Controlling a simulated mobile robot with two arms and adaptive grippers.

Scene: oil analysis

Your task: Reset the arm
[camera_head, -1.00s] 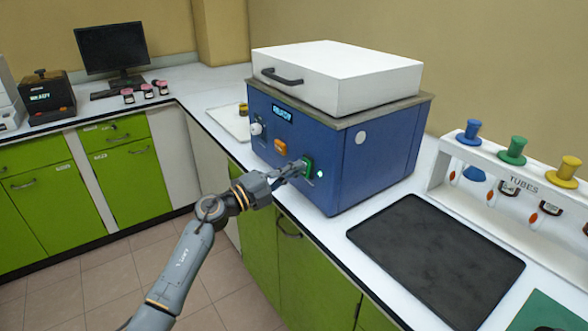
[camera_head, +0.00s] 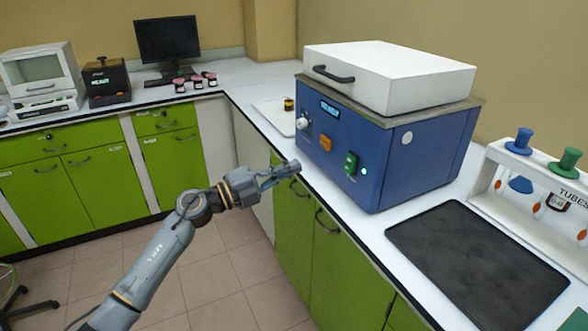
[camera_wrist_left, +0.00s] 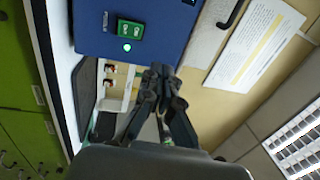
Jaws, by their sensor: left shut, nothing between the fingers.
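My left gripper (camera_head: 286,171) is shut and empty. In the head view it hangs in front of the counter edge, below and left of the blue machine (camera_head: 420,155), and does not touch it. The machine has a white lid (camera_head: 390,75), a lit display, a white knob, an orange switch (camera_head: 325,143) and a green switch (camera_head: 351,163) with a lit lamp beside it. In the left wrist view the shut fingers (camera_wrist_left: 160,82) point toward the machine, with the green switch (camera_wrist_left: 131,29) above and left of them. My right gripper is not in view.
A black mat (camera_head: 478,265) lies on the counter right of the machine. A white tube rack (camera_head: 535,185) stands behind it. A monitor (camera_head: 167,40) and a dark box device (camera_head: 107,82) stand at the back left.

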